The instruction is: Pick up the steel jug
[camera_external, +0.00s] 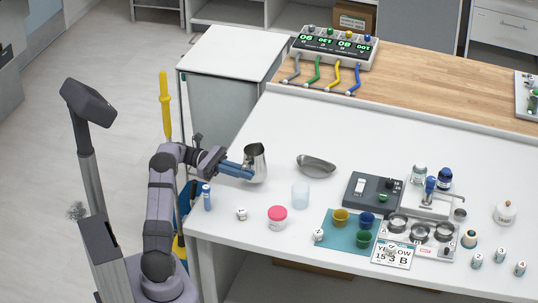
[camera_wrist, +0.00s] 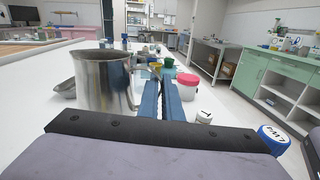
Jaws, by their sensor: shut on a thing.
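The steel jug (camera_external: 258,163) is upright over the left part of the white table. It also shows large at the left in the wrist view (camera_wrist: 101,80). My gripper (camera_external: 246,170) reaches it from the left with its blue fingers. In the wrist view the fingers (camera_wrist: 164,90) are close together beside the jug, at its handle side, shut on the handle. The fingers hide most of the handle. I cannot tell whether the jug's base touches the table.
A steel scoop dish (camera_external: 316,166), a clear beaker (camera_external: 300,195) and a pink-lidded jar (camera_external: 277,218) stand to the right. The table behind the jug is clear.

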